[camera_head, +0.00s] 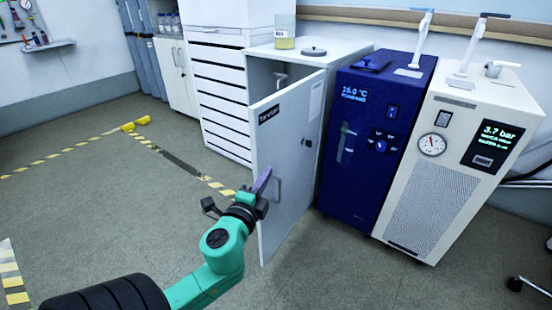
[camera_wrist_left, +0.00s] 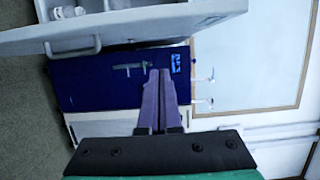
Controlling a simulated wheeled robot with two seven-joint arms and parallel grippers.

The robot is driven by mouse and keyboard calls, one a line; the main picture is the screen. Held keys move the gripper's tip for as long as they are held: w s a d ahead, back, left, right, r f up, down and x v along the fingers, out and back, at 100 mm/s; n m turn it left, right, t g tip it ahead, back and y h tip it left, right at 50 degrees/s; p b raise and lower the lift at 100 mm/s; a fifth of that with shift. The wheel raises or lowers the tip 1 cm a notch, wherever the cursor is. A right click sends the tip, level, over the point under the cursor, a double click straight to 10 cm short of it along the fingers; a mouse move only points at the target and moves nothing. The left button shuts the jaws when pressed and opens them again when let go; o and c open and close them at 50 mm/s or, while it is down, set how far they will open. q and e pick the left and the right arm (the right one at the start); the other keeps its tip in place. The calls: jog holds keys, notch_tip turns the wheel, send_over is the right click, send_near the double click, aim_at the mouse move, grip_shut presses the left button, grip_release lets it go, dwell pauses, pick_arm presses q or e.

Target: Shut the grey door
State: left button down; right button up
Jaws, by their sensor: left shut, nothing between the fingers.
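The grey door (camera_head: 295,140) stands open on the low cabinet (camera_head: 345,48), swung out toward me. It has a dark label at the top and a bar handle (camera_head: 277,190) on its outer face. My left gripper (camera_head: 263,180) has purple fingers, shut and empty, in front of the door's lower free-edge side, close to the handle. I cannot tell whether they touch the door. In the left wrist view the shut fingers (camera_wrist_left: 160,75) point past the door (camera_wrist_left: 150,22), which spans the top. My right gripper is not in view.
A dark blue unit (camera_head: 350,175) and a white unit with a gauge (camera_head: 430,180) stand right of the door. A white drawer stack (camera_head: 222,95) stands left. A jar (camera_head: 285,35) sits on the cabinet top. The floor at left is clear, with yellow-striped tape.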

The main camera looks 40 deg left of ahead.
aim_at(264, 155)
pick_arm(q)
jog(key=shift+w+a+b, duration=0.2)
jog(key=shift+w+a, duration=1.4)
jog(key=shift+w, duration=0.2)
jog(key=shift+w+a+b, duration=0.2)
jog(key=shift+w+a, duration=1.35)
jog(key=shift+w, duration=0.25)
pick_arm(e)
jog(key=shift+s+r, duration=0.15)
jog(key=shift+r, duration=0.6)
